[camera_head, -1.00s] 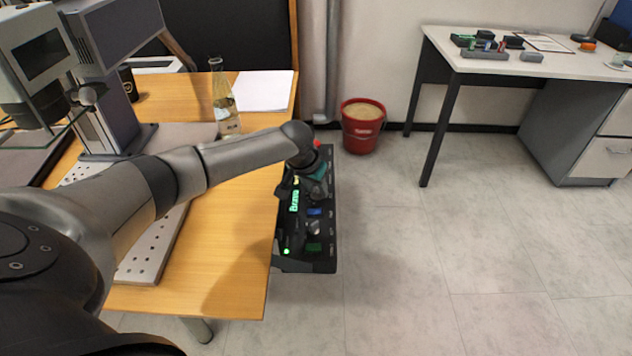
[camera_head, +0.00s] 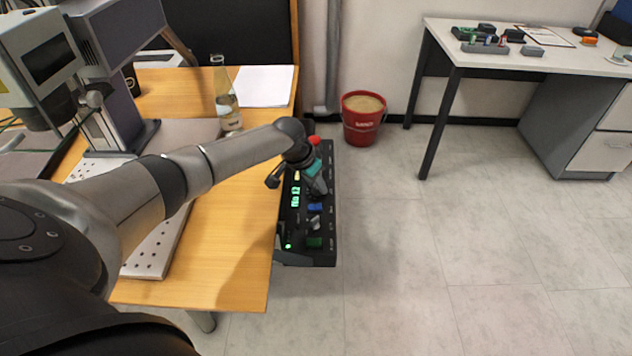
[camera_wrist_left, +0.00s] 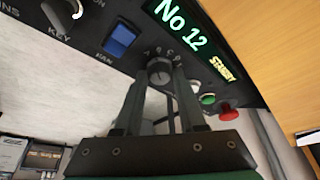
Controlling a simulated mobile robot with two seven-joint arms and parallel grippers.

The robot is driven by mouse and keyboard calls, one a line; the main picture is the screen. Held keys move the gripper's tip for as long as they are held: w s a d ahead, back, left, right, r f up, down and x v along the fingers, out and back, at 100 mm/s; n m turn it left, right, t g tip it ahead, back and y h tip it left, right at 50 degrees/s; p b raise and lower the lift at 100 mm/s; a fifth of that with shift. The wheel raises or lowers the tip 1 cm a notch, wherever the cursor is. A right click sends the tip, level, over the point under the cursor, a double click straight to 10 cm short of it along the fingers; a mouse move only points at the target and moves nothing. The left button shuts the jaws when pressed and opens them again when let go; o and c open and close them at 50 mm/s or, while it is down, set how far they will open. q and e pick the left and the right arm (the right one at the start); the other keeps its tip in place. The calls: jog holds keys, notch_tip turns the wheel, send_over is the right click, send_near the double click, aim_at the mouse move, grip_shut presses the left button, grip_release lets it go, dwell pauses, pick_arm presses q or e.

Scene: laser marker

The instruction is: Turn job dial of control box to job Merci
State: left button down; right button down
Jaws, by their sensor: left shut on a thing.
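The black control box (camera_head: 325,240) hangs at the right edge of the wooden table. Its lit green display (camera_wrist_left: 184,22) reads "No 12", with "STANDBY" beside it. The round grey job dial (camera_wrist_left: 160,71) sits on the panel with small letters around it. My left gripper (camera_wrist_left: 161,84) has its two fingers on either side of the dial and is shut on it. In the head view the left gripper (camera_head: 317,184) reaches down over the box and hides the dial. The dial's exact pointing is hard to read. My right gripper is not in view.
A blue rocker switch (camera_wrist_left: 120,40), a key switch (camera_wrist_left: 62,18), a green button (camera_wrist_left: 207,99) and a red button (camera_wrist_left: 228,112) are close to the dial. A glass bottle (camera_head: 226,100) stands on the table (camera_head: 225,250). A red bucket (camera_head: 362,125) is on the floor behind.

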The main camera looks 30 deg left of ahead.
pick_arm(q)
jog(key=shift+f, duration=0.1)
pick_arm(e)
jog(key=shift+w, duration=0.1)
pick_arm(q)
jog(key=shift+m+h, duration=0.3)
jog(key=shift+m, duration=0.6)
jog(key=shift+b, duration=0.3)
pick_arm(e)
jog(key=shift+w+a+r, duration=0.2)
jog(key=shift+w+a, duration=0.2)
pick_arm(q)
jog(key=c, duration=0.5)
grip_release()
jog(key=shift+c, duration=0.2)
jog(key=shift+o, duration=0.2)
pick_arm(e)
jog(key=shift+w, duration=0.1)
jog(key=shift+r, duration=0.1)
